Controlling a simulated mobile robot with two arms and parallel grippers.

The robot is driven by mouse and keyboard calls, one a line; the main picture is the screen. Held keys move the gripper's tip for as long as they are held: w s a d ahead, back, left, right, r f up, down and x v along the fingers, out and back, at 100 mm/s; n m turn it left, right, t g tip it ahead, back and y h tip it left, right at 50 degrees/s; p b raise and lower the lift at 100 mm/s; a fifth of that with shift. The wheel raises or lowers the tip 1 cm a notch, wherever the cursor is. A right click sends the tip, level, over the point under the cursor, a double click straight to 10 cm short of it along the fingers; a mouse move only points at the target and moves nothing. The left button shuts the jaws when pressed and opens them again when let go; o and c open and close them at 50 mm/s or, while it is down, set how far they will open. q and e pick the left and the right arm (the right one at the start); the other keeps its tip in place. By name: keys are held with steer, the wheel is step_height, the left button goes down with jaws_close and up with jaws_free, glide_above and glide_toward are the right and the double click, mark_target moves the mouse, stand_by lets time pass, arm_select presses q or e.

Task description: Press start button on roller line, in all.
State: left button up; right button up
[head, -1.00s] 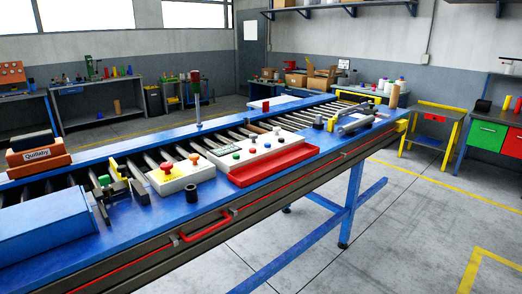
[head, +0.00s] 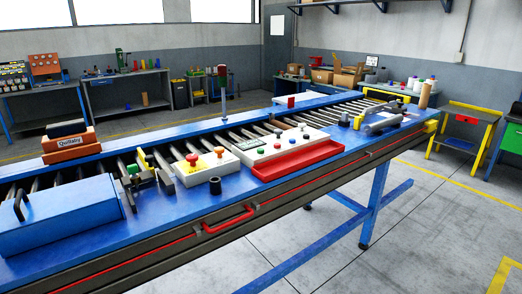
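The roller line (head: 228,134) runs diagonally across the view, with metal rollers in a blue frame. I cannot read any label that marks a start button. Neither of my grippers is in view.
A red tray (head: 297,160) lies before the long panel. A black cylinder (head: 215,186), a dark clamp (head: 145,184) and a blue toolbox (head: 60,218) stand on the near frame. Orange "Quillaby" boxes (head: 72,144) sit at left. Grey floor (head: 420,250) at right is clear.

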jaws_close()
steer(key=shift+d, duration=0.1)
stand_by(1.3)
